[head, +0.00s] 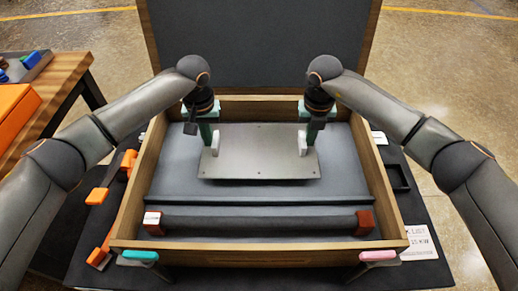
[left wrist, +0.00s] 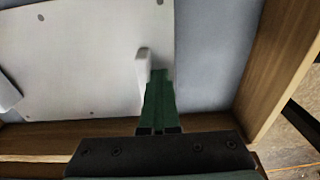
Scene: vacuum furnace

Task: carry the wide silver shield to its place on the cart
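The wide silver shield (head: 258,160) is a flat plate with a white handle near each end. It is inside the wooden crate, over the grey lining. My left gripper (head: 211,139) is at the left handle, its green fingers close together and shut on it. In the left wrist view my left gripper (left wrist: 155,85) meets the white handle at its tips, and the shield (left wrist: 85,60) spreads to the left. My right gripper (head: 307,139) is at the right handle in the same pose, seemingly shut on it. I cannot tell whether the plate touches the lining.
The wooden crate (head: 135,200) has raised walls around the shield. A dark bar with red-brown end blocks (head: 258,223) lies at its near side. A dark upright panel (head: 258,45) stands behind. A wooden table with an orange box (head: 15,115) is at left.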

